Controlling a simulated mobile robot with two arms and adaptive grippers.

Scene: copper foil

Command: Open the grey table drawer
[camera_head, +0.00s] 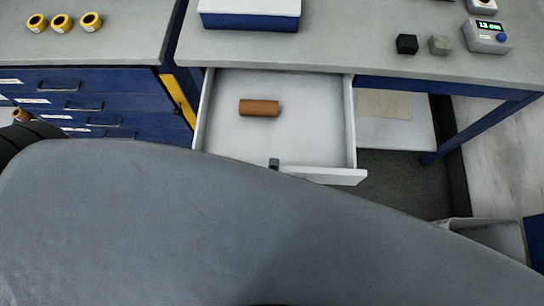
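The grey table drawer (305,150) is pulled out from under the grey tabletop, and its inside shows. A copper-brown roll (259,108) lies in it toward the back. A small dark piece (274,163) shows at the drawer's front edge; I cannot tell if it is the handle or a fingertip. A large grey link of my own arm fills the lower picture and hides the left part of the drawer front. I cannot make out either gripper.
The grey tabletop (340,45) holds a blue-and-white box (249,14), two small cubes and a device with a green display (488,36). A blue drawer cabinet (90,95) stands left, with three yellow rolls on top. A grey bin (490,236) stands lower right.

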